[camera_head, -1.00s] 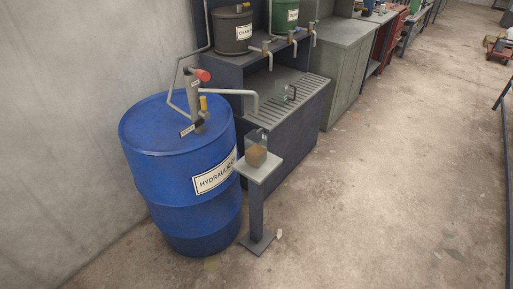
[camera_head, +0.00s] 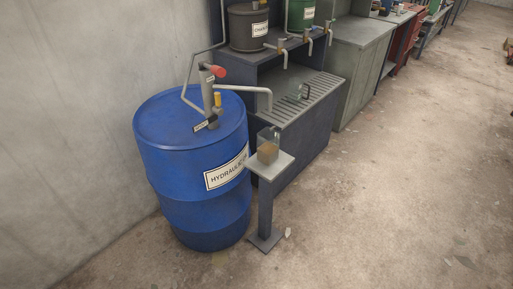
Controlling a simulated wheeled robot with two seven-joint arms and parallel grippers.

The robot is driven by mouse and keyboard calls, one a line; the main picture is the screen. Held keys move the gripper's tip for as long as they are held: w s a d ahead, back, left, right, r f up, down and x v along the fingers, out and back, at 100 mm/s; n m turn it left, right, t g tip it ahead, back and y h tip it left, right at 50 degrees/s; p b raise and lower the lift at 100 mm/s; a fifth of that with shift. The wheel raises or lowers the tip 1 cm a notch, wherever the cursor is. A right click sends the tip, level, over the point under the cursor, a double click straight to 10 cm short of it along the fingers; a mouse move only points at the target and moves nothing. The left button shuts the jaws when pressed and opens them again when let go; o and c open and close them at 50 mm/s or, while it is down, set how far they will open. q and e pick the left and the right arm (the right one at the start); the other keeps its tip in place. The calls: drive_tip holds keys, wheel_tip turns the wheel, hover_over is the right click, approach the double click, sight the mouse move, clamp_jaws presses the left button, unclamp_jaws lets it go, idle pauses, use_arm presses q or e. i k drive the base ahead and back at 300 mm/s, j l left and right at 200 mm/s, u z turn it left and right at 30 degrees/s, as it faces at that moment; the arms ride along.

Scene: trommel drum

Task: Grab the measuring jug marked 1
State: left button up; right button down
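A clear jug (camera_head: 267,153) with brown content stands on a small square-topped pedestal (camera_head: 285,166) beside the blue drum. Another clear jug (camera_head: 300,92), with a dark handle, sits on the slatted top of the dark bench (camera_head: 322,85). No number 1 can be read on either jug at this size, so I cannot tell which is marked 1. Neither of my grippers is in view.
The blue drum (camera_head: 185,150), labelled HYDRAULIC, carries a hand pump with a red knob (camera_head: 218,71); its spout (camera_head: 268,98) ends above the pedestal's jug. Dark (camera_head: 247,27) and green (camera_head: 300,12) containers with taps stand behind. The concrete floor (camera_head: 390,190) at right is open.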

sight(271, 144)
drive_tip(key=i+l+u, duration=0.1)
drive_tip(key=l+u, duration=0.15)
drive_tip(key=u, duration=0.15)
drive_tip(key=l+u, duration=0.35)
drive_tip(key=i+l+u, duration=0.1)
drive_tip(key=l+u, duration=0.3)
drive_tip(key=j, duration=0.1)
